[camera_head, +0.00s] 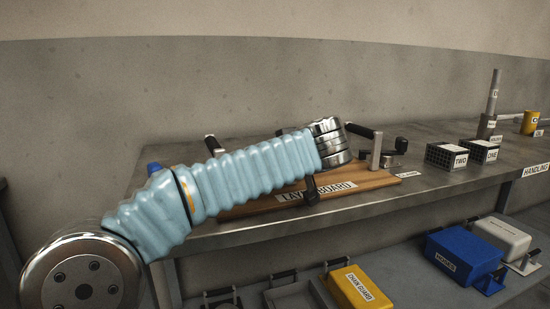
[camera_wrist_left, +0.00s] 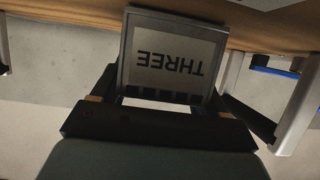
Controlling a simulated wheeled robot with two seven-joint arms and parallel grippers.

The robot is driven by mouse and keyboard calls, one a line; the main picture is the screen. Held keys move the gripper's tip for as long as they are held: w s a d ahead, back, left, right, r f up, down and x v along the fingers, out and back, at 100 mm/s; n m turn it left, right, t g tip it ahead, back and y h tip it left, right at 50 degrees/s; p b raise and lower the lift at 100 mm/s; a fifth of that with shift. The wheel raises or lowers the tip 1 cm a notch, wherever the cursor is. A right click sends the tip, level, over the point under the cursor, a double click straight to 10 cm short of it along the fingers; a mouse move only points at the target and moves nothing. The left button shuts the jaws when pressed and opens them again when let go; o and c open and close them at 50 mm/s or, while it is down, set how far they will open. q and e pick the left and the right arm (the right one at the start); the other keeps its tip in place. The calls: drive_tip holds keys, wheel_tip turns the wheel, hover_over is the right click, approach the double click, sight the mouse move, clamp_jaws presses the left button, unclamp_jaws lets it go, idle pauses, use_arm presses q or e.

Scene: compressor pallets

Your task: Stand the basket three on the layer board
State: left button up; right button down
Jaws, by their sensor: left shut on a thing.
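Basket three (camera_wrist_left: 170,62) fills the middle of the left wrist view, its THREE label upside down there. My left gripper (camera_wrist_left: 164,92) is shut on it, with a dark finger at either side. The wooden layer board (camera_head: 360,186) lies on the bench in the head view; its brown surface (camera_wrist_left: 75,7) also runs along the top of the wrist view, close to the basket. I cannot tell whether basket and board touch. In the head view my left arm reaches over the board and hides most of the gripper and basket. My right gripper is not in view.
Upright handles (camera_head: 376,150) stand at the board's ends. Baskets two (camera_head: 446,156) and one (camera_head: 485,151) stand further right on the bench (camera_head: 440,185), with a grey post (camera_head: 493,95) behind. A lower shelf holds a yellow case (camera_head: 358,288) and a blue case (camera_head: 462,257).

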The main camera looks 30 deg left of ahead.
use_arm(q)
drive_tip(key=shift+f, duration=0.1)
drive_tip(key=o, duration=1.4)
drive_tip(key=shift+r, duration=0.3)
drive_tip(key=v, duration=1.2)
drive_tip(key=shift+f+p, duration=0.2)
drive_tip(key=shift+p, duration=0.1)
